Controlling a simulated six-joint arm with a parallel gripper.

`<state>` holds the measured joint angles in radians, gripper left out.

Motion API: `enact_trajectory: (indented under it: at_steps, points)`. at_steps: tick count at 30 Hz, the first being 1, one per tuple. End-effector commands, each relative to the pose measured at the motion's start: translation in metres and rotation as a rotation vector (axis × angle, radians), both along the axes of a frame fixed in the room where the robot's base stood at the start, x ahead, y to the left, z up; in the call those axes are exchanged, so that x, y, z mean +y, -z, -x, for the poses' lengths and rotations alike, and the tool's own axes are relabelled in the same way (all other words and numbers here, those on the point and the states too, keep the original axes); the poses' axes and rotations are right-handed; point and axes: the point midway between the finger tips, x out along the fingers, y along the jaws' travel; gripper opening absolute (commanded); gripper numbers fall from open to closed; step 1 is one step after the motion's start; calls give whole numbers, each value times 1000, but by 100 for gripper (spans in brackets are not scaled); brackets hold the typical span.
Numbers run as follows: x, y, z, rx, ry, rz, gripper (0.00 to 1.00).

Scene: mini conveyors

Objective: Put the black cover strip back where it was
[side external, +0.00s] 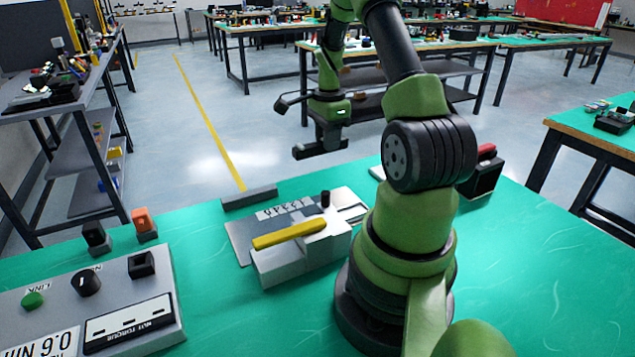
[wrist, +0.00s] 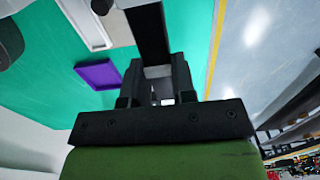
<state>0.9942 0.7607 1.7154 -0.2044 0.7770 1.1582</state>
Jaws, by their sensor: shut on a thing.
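In the wrist view the strip (wrist: 149,32) extends upward in the picture from between the two fingers of my gripper (wrist: 157,82). The fingers hide the gripped part of the strip.
A grey fixture with a yellow bar (side external: 290,234) stands mid-table; a dark grey bar (side external: 249,196) lies behind it. A control box (side external: 125,300) is at front left. The wrist view shows a purple tray (wrist: 98,73) and a pale tray (wrist: 86,20).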

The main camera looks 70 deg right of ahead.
Motion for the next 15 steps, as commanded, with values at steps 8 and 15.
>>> enact_trajectory:
  at_steps: [8,15]
  points:
    - [-28,2,-19,-1,3,0,0]
    - [-29,42,-20,1,3,-2,0]
